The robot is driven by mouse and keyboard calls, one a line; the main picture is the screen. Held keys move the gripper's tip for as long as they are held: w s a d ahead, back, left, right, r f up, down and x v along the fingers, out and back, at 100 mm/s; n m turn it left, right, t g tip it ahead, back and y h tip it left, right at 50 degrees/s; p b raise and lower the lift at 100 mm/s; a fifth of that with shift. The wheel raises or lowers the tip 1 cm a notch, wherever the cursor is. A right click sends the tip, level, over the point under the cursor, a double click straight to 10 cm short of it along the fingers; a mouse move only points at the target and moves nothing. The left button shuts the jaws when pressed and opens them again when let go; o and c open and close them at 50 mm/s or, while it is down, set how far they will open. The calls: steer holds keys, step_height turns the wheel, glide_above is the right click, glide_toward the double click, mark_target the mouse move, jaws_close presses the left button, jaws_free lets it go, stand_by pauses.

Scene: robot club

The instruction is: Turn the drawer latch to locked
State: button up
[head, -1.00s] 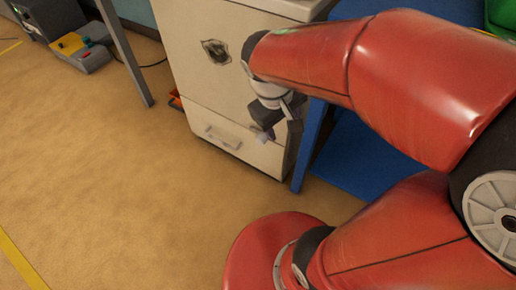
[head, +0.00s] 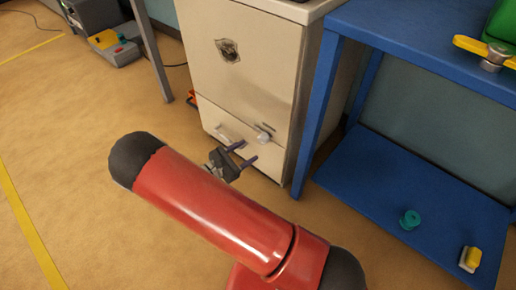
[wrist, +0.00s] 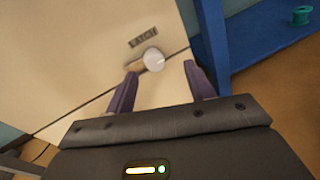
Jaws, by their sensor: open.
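The drawer latch (head: 264,138) is a small pale round knob near the seam above the bottom drawer (head: 236,133) of a cream cabinet. In the wrist view the latch (wrist: 153,60) shows as a whitish disc with a tan arm reaching left, under a dark label reading LATCH (wrist: 142,37). My gripper (head: 246,152) is open in front of the drawer. In the wrist view its two purple-grey fingers (wrist: 160,84) stand either side of and just below the latch, seemingly apart from it. Nothing is between them.
The cream cabinet (head: 222,80) stands beside a blue bench (head: 321,110). The bench's lower shelf holds a teal spool (head: 410,219) and a yellow-and-white object (head: 470,258). A grey table leg (head: 152,55) is at left. The floor in front is clear.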

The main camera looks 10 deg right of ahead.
mark_target(261, 141)
steer(key=shift+n+t, duration=0.9)
steer(key=w+d, duration=0.1)
steer(key=w+d+f, duration=0.1)
steer(key=d, duration=0.1)
steer(key=w+d+f, duration=0.1)
steer(key=w+d, duration=0.1)
steer(key=shift+w+d, duration=0.1)
steer(key=shift+d, duration=0.1)
steer(key=c, duration=1)
